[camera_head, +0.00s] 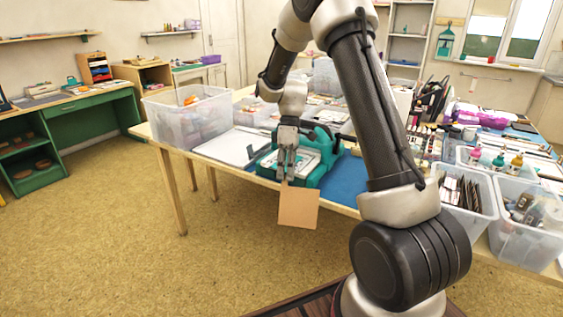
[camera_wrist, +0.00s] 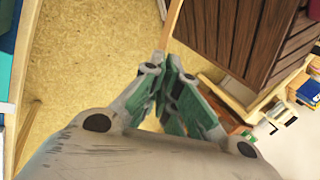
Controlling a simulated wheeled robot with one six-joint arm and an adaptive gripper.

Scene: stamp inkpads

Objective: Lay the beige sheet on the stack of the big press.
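The beige sheet (camera_head: 298,207) hangs below the fingertips of my gripper (camera_head: 286,177), in front of the table's front edge. My gripper is shut on its upper left edge, and the sheet faces the camera almost upright. The teal big press (camera_head: 325,163) stands on the table just behind my gripper. A pale stack (camera_head: 306,158) shows on its bed, partly hidden by my fingers. In the wrist view my gripper (camera_wrist: 172,68) has its fingertips close together above the floor; I cannot clearly make out the sheet there.
A white board (camera_head: 232,146) lies left of the press, with a clear plastic bin (camera_head: 190,122) beyond it. A blue mat (camera_head: 345,178) lies to the right, partly behind my arm. Bins with bottles (camera_head: 525,215) and cards (camera_head: 462,197) crowd the table's right side.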

